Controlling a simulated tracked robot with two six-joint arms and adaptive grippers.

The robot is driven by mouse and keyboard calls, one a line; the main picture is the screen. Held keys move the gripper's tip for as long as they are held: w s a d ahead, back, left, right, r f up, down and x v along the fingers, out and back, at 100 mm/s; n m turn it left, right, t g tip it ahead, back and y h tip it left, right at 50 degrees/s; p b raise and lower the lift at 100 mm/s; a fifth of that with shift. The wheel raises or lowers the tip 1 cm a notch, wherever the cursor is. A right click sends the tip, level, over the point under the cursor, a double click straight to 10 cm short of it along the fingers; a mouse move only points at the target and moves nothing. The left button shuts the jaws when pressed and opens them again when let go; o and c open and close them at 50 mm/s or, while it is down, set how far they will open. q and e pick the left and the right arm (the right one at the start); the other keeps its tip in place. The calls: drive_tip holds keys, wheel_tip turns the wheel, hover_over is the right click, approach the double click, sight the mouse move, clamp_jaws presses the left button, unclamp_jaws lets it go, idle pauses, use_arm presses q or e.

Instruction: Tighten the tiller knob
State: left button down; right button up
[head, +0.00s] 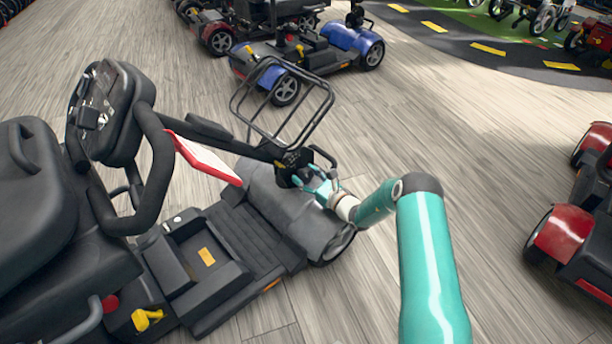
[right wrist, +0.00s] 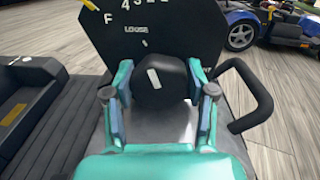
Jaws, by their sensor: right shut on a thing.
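The tiller knob (right wrist: 160,82) is black and round with a white mark on its face. It sits in front of a dark plate (right wrist: 160,28) with white lettering, of which "LOUISE" or similar shows. My right gripper (right wrist: 160,98) has a finger on each side of the knob and is shut on it. In the head view my right gripper (head: 318,184) is at the foot of the scooter's tiller (head: 225,138), below the wire basket (head: 285,100); there the knob is mostly hidden by the gripper. My left gripper is not in view.
The grey scooter has a seat (head: 35,180), handlebar (head: 158,165) and footwell (head: 235,235). A black loop handle (right wrist: 250,95) stands close right of my right gripper. A blue scooter (head: 345,38) is behind; a red one (head: 565,235) is at right. Floor between is clear.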

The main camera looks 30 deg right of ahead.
drive_tip(key=m, duration=0.5)
drive_tip(key=shift+d+p, duration=0.15)
drive_tip(key=shift+p, duration=0.25)
drive_tip(key=m, duration=0.5)
drive_tip(key=shift+d+f+m, duration=0.1)
drive_tip(key=shift+d+m, duration=0.05)
drive_tip(key=shift+m, duration=0.25)
drive_tip(key=m, duration=0.5)
drive_tip(key=shift+d+f+m, duration=0.1)
drive_tip(key=shift+f+m, duration=0.05)
drive_tip(key=shift+m, duration=0.15)
drive_tip(key=m, duration=0.5)
drive_tip(key=shift+d+f+m, duration=0.1)
drive_tip(key=shift+f+m, duration=0.1)
drive_tip(key=shift+m, duration=0.2)
drive_tip(key=shift+s, duration=0.1)
drive_tip(key=o, duration=1.1)
drive_tip(key=shift+f, duration=0.1)
drive_tip(key=shift+o, duration=0.3)
drive_tip(key=shift+a, duration=0.2)
